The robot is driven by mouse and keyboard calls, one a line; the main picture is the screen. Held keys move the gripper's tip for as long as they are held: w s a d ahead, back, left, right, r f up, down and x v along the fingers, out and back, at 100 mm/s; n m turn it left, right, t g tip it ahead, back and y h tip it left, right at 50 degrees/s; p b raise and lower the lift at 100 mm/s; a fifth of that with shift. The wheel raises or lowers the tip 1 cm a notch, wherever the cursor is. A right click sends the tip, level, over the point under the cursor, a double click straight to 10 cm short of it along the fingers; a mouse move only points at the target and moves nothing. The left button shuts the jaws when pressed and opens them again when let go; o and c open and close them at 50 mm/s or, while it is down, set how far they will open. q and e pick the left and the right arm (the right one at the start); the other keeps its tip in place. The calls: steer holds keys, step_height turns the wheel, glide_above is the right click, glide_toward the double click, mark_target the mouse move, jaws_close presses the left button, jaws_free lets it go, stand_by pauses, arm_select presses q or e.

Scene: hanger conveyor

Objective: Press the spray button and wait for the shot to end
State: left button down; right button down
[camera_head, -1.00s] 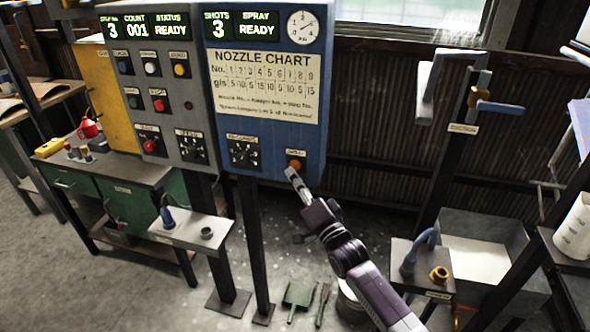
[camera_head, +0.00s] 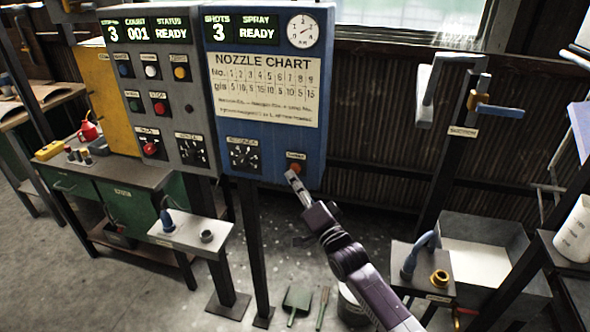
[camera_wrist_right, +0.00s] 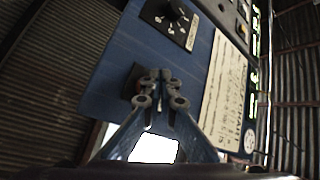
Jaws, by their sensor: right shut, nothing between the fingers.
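The blue spray panel (camera_head: 222,140) hangs at the centre of the head view. Its display (camera_head: 240,28) reads SHOTS 3 and SPRAY READY. The orange-red spray button (camera_head: 296,168) sits at the panel's lower right. My right gripper (camera_head: 291,176) is shut and empty, with its fingertips just below and at the button. In the right wrist view the closed fingers (camera_wrist_right: 160,88) cover the button, so I cannot tell whether they touch it. My left gripper is not in view.
A grey control panel (camera_head: 180,100) with several buttons and a knob is left of the blue panel. A black rotary knob (camera_head: 244,155) sits on the blue panel's lower left. A post with a blue-handled valve (camera_head: 497,109) and a grey bin (camera_head: 485,240) stand to the right.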

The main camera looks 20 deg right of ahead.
stand_by(0.4)
steer(key=shift+w+d, duration=0.2)
steer(key=shift+w, duration=0.15)
steer(key=shift+w+d+b, duration=0.3)
steer(key=shift+w+b, duration=0.1)
steer(key=shift+b, duration=0.1)
stand_by(0.7)
steer(key=shift+r, duration=0.1)
steer(key=shift+s+a+p, duration=0.5)
steer(key=shift+s+p, duration=0.15)
steer(key=shift+s, duration=0.1)
steer(key=s+a+p, duration=0.2)
steer(key=s+p, duration=0.1)
steer(key=s, duration=0.1)
steer(key=shift+s+a, duration=0.1)
steer(key=shift+a, duration=0.3)
